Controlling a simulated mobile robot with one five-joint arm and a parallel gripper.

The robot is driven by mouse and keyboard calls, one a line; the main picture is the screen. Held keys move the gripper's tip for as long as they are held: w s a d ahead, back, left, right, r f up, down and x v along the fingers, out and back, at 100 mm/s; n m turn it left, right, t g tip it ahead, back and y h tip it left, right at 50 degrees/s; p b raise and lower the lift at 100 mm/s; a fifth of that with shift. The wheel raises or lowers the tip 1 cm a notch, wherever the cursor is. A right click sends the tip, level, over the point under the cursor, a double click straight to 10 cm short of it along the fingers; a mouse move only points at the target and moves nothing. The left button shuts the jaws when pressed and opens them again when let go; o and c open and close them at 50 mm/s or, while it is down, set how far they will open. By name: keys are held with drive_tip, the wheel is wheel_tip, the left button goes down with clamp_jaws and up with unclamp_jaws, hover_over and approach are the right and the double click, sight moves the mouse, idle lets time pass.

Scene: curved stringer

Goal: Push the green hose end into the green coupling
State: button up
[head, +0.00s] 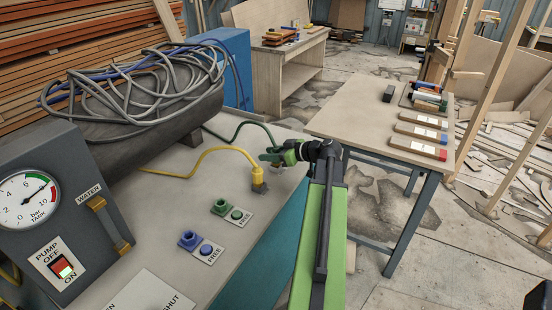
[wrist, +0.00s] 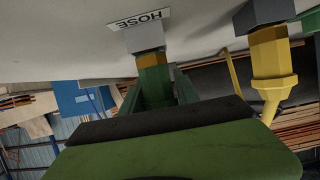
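The green coupling (head: 221,207) stands on the grey bench top, beside a label with a green ring that reads FREE. The green hose (head: 240,124) runs from behind the tank to my gripper. The green hose end (wrist: 152,78) has a brass-coloured band and sits at a grey holder (wrist: 143,37) by a HOSE label in the wrist view. My gripper (head: 276,157) is at this hose end, up and right of the coupling in the head view. Its dark green fingers (wrist: 158,92) lie on both sides of the hose end. I cannot tell whether they grip it.
A yellow hose end (head: 257,174) stands in a holder close to my gripper, and shows in the wrist view (wrist: 272,65). A blue coupling (head: 190,240) stands nearer than the green one. The pump box (head: 75,200) is at left. The bench top between gripper and green coupling holds the yellow hose end.

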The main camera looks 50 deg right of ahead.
clamp_jaws()
drive_tip(key=shift+r+p, duration=0.25)
drive_tip(key=shift+p, duration=0.05)
drive_tip(key=s+d+r+p, duration=0.3)
drive_tip(key=d+r+p, duration=0.7)
drive_tip(key=d, duration=0.1)
drive_tip(key=shift+s+d+r, duration=0.15)
drive_tip(key=shift+s+r, duration=0.05)
drive_tip(key=shift+r, duration=0.05)
